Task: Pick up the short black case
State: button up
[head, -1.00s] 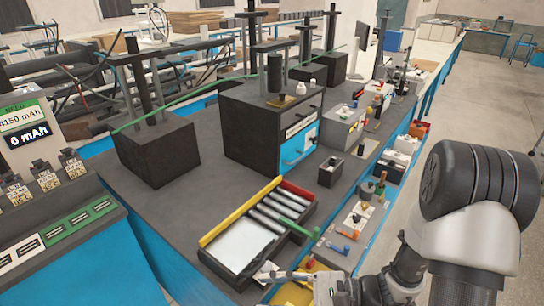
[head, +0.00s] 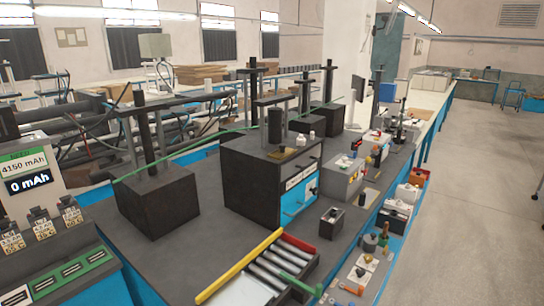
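A small, low black case (head: 331,224) stands upright on the dark bench top, right of the middle of the head view. It has a light-edged top with a small dark knob or fitting on it. It stands apart from the larger black box (head: 254,182) with a blue front panel behind it to the left. Nothing covers it. My gripper and arm are out of view.
A tray with a yellow edge (head: 240,266) and metal rods lies in front of the case. Small parts (head: 362,268) lie to its right near the bench edge. A grey box (head: 342,178) stands behind. Bench surface (head: 215,235) left of the case is bare.

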aim_at(328, 230)
jog(key=i+l+u, duration=0.1)
jog(key=i+l, duration=0.6)
jog(key=i+l+u, duration=0.15)
jog(key=i+l, duration=0.15)
jog(key=l, duration=0.15)
jog(key=i+l+u, duration=0.1)
jog(key=i+l, duration=0.2)
jog(key=l, duration=0.15)
jog(key=i+l, duration=0.3)
jog(key=l, duration=0.15)
jog(key=i+l+u, duration=0.15)
jog(key=i+l, duration=0.15)
jog(key=l, duration=0.2)
